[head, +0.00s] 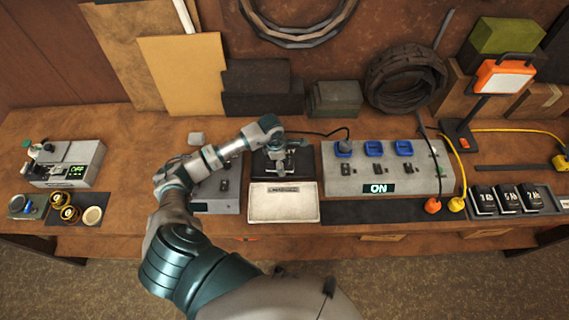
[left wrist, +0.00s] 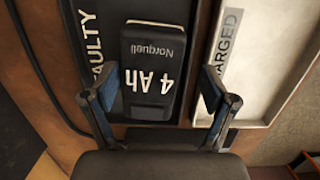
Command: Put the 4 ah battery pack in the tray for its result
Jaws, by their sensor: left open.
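In the head view this dark tray (head: 308,171) is behind the white tray marked CHARGED (head: 284,206). The white tray's rim also shows in the left wrist view (left wrist: 270,95), and it looks empty. My left gripper (left wrist: 160,88) is open, with one finger on each side of the pack's lower end. In the head view the gripper (head: 281,166) is over the dark tray and largely hides the pack. My right gripper is out of view.
A grey charger station (head: 350,185) reading ON, with blue sockets, stands right of the trays. A grey box (head: 217,190) stands left, partly behind my arm. Several black packs (head: 508,200) sit at the right. A device reading OFF (head: 78,171) is far left.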

